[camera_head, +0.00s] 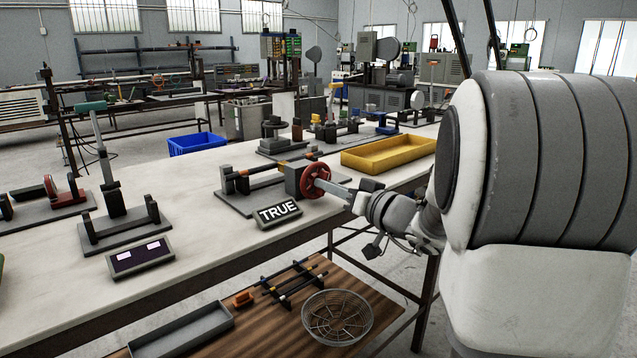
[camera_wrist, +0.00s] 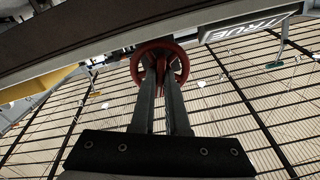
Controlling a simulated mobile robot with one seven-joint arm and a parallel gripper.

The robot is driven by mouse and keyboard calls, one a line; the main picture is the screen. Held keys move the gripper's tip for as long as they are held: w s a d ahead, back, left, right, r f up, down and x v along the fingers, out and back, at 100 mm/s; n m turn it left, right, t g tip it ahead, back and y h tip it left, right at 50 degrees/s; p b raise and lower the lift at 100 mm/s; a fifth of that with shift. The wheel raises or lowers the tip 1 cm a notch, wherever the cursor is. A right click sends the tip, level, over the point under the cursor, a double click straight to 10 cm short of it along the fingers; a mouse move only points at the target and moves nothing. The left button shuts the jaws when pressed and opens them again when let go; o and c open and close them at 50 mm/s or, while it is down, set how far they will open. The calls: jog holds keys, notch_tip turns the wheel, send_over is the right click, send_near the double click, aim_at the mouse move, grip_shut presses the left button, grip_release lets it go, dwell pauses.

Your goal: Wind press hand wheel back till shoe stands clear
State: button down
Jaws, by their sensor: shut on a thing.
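The red hand wheel (camera_head: 308,181) sits on the right end of the press (camera_head: 293,178), on its grey base plate (camera_head: 232,199) on the white bench. My gripper (camera_head: 320,185) reaches in from the right and is shut on the wheel. In the wrist view, my two fingers (camera_wrist: 161,85) run up to the wheel (camera_wrist: 182,62), whose rim arches around the fingertips. A rod with orange parts (camera_head: 262,168) lies along the press, left of the grey block. The shoe cannot be told apart at this size, so its gap to anything is unclear.
A sign reading TRUE (camera_head: 278,213) stands in front of the press. A yellow tray (camera_head: 388,157) lies behind and right. Other fixtures stand to the left, with a dark display panel (camera_head: 140,257). A lower wooden shelf holds a wire basket (camera_head: 337,318) and a grey tray (camera_head: 182,334).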

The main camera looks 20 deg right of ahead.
jog(key=shift+n, duration=1)
jog(key=shift+n, duration=1)
jog(key=shift+n, duration=1)
jog(key=c, duration=0.8)
grip_release()
jog(key=shift+c, duration=0.2)
jog(key=shift+s, duration=0.1)
